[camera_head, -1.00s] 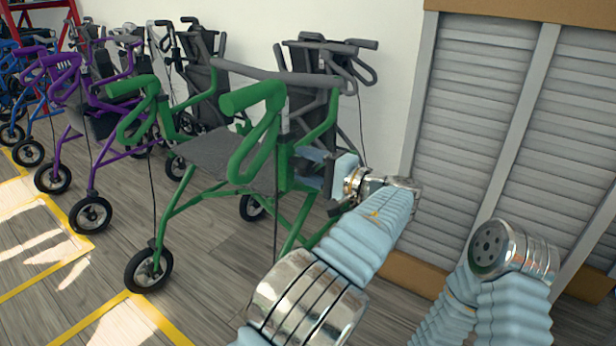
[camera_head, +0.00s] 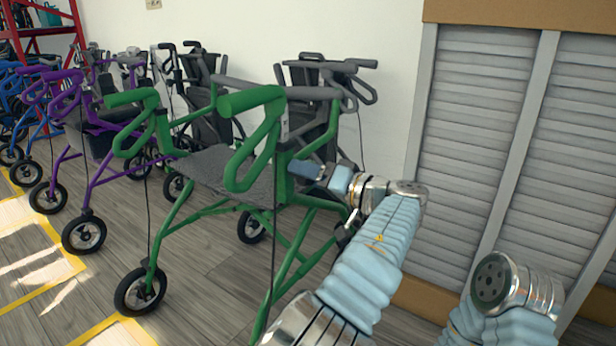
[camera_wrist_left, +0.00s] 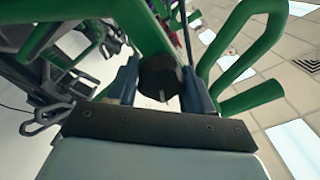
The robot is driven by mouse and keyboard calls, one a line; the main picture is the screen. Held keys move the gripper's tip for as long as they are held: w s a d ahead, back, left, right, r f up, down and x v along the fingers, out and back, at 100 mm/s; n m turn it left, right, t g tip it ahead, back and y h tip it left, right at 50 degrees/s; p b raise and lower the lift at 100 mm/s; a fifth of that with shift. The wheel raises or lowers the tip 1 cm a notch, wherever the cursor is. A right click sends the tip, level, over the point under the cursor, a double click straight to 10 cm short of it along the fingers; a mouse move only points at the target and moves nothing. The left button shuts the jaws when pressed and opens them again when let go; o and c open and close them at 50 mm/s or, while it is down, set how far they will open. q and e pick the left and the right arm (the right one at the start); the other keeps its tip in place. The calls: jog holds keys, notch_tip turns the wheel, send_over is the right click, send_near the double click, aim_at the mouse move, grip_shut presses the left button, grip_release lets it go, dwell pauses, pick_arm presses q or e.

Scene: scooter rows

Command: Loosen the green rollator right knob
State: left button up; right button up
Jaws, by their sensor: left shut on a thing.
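The green rollator (camera_head: 187,225) stands in front of me with a grey seat (camera_head: 216,168) and green handles. My left gripper (camera_head: 300,168) reaches in from the right to the side of its frame, just below the near handle. In the left wrist view a dark round knob (camera_wrist_left: 161,80) sits on the green frame, between the two blue-grey fingers of my left gripper (camera_wrist_left: 161,90). The fingers are shut on the knob. In the head view the knob is hidden behind the gripper. My right gripper is out of view.
A purple rollator (camera_head: 85,165) and a blue rollator (camera_head: 30,92) stand to the left. A grey rollator (camera_head: 318,115) stands behind, near the white wall. A slatted shutter (camera_head: 480,130) is on the right. Yellow lines mark the wood floor, which is clear at front left.

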pick_arm(q)
jog(key=shift+d+f+n, duration=0.1)
jog(key=shift+n, duration=0.7)
jog(key=o, duration=0.8)
jog(key=shift+o, duration=0.8)
